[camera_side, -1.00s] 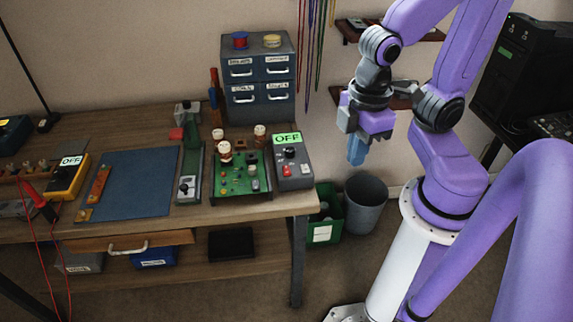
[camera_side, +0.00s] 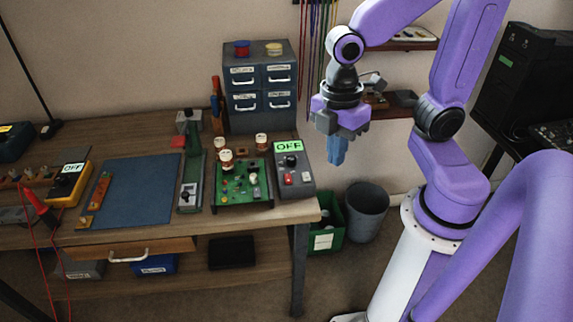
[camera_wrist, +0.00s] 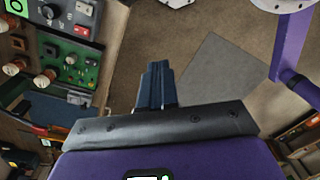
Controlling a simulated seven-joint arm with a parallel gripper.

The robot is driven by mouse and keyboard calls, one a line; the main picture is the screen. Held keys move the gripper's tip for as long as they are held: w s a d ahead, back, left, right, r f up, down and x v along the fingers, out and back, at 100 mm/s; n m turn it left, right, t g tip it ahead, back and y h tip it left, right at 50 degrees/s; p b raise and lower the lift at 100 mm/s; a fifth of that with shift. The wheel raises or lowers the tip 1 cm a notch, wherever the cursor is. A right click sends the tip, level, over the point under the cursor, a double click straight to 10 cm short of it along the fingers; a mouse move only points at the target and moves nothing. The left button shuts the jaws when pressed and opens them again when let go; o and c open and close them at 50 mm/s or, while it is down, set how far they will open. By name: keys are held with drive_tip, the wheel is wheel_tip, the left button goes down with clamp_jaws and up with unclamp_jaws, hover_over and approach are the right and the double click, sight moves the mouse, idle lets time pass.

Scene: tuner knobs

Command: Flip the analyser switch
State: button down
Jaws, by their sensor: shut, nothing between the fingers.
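A grey instrument box (camera_side: 293,176) stands at the right end of the bench. Its green display reads OFF, and it carries a black knob (camera_side: 290,160), a red switch (camera_side: 289,179) and a white switch (camera_side: 305,177). It is partly cut off at the upper left of the wrist view (camera_wrist: 62,12), where the red switch also shows. I see no label naming it as the analyser. My gripper (camera_side: 337,152) points down with its blue fingers shut and empty. It is in the air to the right of the box, apart from it.
A green circuit board (camera_side: 240,190) with several white-topped knobs lies left of the box. A grey drawer cabinet (camera_side: 259,118) stands behind. A yellow meter (camera_side: 66,185) reads OFF at the left. A grey bin (camera_side: 367,212) and green crate (camera_side: 326,240) are on the floor.

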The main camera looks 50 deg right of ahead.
drive_tip(key=w+d+f+n, duration=0.1)
drive_tip(key=w+d+n, duration=0.2)
drive_tip(key=w, duration=0.3)
drive_tip(key=w+d+f+n+g+y, duration=0.1)
drive_tip(key=w+d+n, duration=0.2)
drive_tip(key=w, duration=0.3)
drive_tip(key=w+d+f+n+y, duration=0.1)
drive_tip(key=w+d+f+n, duration=0.1)
drive_tip(key=w+n, duration=0.3)
drive_tip(key=shift+w+d+g, duration=0.3)
drive_tip(key=shift+w+d, duration=0.2)
drive_tip(key=shift+w, duration=0.55)
hover_over(287, 176)
drive_tip(key=f, duration=1.1)
drive_tip(key=shift+w+d+f, duration=0.3)
drive_tip(key=shift+d+f, duration=0.05)
drive_tip(key=shift+f, duration=1.05)
